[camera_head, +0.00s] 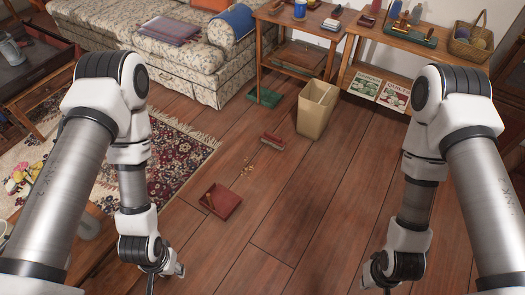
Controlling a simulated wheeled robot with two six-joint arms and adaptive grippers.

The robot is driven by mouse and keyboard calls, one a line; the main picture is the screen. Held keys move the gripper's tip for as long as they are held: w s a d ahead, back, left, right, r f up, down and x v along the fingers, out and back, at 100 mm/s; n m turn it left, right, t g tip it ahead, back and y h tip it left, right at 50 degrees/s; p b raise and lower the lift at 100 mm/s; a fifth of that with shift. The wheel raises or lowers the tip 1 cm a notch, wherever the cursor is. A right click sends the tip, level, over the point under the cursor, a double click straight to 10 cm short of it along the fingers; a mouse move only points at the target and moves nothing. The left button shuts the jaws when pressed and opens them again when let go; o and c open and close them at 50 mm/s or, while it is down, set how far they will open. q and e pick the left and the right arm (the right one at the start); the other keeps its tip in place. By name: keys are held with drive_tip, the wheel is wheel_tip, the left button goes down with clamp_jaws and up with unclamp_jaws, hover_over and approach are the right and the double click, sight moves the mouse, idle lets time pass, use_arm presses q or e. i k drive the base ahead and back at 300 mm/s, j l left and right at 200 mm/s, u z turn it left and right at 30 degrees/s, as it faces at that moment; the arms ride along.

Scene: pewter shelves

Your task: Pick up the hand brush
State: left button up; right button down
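The hand brush (272,141) looks like a small reddish-brown bar with a paler edge. It lies on the wooden floor near the middle of the view, apart from both grippers. A red dustpan (221,203) lies on the floor nearer to me. Small pale crumbs (248,167) are scattered between them. My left gripper (168,281) is low at the left, nearer than the dustpan and away from the brush. My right gripper (374,282) is low at the right, over bare floor. Both grippers are small and partly cut off, so their opening is unclear.
A beige bin (316,110) stands just right of the brush. A green tray (264,96) lies by the wooden side table (300,27). A patterned rug (181,150) and floral sofa (185,65) lie to the left. Open floor (310,215) spreads between my arms.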

sight(270, 139)
drive_tip(key=i+z, duration=0.15)
drive_tip(key=i, duration=0.35)
drive_tip(key=i+z, duration=0.2)
drive_tip(key=i, duration=0.3)
drive_tip(key=i+j+z, duration=0.15)
drive_tip(key=i, duration=0.3)
drive_tip(key=i+j+z, duration=0.15)
drive_tip(key=i, duration=0.35)
